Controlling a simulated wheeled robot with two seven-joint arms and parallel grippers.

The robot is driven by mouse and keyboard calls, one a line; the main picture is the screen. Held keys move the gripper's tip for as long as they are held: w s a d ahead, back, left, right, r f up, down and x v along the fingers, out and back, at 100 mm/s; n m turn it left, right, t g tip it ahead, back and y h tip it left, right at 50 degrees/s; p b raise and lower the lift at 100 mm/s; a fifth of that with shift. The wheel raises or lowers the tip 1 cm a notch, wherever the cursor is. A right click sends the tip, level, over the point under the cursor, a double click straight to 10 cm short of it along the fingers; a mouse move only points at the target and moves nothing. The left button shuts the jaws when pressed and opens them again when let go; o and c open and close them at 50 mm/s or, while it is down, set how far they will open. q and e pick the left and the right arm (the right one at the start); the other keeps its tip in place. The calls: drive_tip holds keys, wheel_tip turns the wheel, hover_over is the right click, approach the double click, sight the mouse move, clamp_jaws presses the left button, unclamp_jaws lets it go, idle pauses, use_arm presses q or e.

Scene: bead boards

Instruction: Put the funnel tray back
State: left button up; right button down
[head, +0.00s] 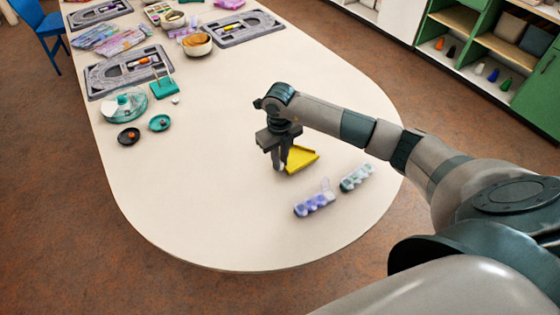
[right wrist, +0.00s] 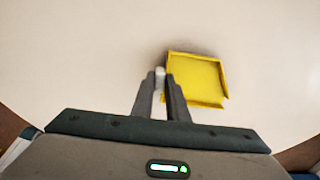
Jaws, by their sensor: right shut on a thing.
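The yellow funnel tray (head: 301,159) is a shallow, low-walled tray near the rounded end of the pale table. My right gripper (head: 280,165) points down at its left side. In the right wrist view, the tray (right wrist: 195,80) lies just right of the fingertips (right wrist: 161,78). The fingers are close together on a small pale piece at the tray's left edge. The join between that piece and the tray is mostly hidden by the fingers. The tray is at or just above the tabletop; I cannot tell which. My left gripper is not in view.
A purple bead box (head: 315,204) and a teal-and-white one (head: 356,177) lie right of the tray, towards the table edge. The table (head: 200,200) between is clear.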

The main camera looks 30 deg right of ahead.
drive_tip(key=shift+f, duration=0.95)
drive_tip(key=c, duration=1.7)
unclamp_jaws()
drive_tip(key=shift+c, duration=0.2)
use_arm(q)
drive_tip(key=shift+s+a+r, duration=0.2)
use_arm(e)
drive_tip(key=shift+r, duration=0.1)
